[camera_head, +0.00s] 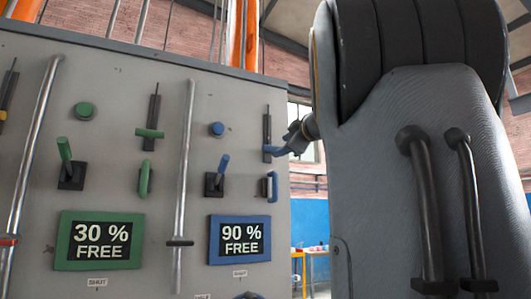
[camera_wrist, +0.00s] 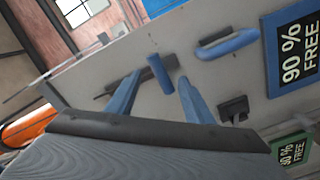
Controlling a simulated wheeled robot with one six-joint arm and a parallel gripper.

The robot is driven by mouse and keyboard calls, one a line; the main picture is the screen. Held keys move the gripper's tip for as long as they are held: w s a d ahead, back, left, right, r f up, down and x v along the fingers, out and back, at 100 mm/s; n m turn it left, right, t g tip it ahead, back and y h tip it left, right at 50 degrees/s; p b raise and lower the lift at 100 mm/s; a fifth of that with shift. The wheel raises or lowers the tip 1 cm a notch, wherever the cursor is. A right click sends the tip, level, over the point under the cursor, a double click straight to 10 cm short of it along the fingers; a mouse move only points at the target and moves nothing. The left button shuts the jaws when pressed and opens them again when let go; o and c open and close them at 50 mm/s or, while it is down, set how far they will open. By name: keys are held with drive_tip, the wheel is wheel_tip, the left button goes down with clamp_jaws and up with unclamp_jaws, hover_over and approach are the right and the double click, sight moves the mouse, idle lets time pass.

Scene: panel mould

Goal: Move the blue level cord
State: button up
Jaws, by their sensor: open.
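The blue level cord appears to be the short blue bar (camera_wrist: 160,70) on a dark narrow slide (camera_wrist: 112,91), mounted on the grey panel. In the wrist view the bar lies between the two blue fingers of my gripper (camera_wrist: 160,77). The fingers stand open, one on each side, with gaps to the bar; contact is not visible.
On the grey panel (camera_head: 110,185), a blue loop handle (camera_head: 270,186), blue lever (camera_head: 221,170), blue knob (camera_head: 217,129) and "90 % FREE" sign (camera_head: 240,240) are close by. Similar green controls and a "30 % FREE" sign (camera_head: 98,241) are further left. A metal rod (camera_head: 186,150) stands between.

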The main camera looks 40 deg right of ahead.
sight(275, 148)
drive_tip(key=p+x, duration=0.1)
drive_tip(key=x, duration=0.1)
drive_tip(key=p+x, duration=0.1)
drive_tip(key=x, duration=0.1)
drive_tip(key=p+x, duration=0.2)
drive_tip(key=shift+w+a+r, duration=0.1)
drive_tip(key=shift+w+a, duration=0.2)
drive_tip(key=shift+w, duration=0.1)
drive_tip(key=shift+w+d, duration=0.15)
drive_tip(key=shift+w, duration=0.35)
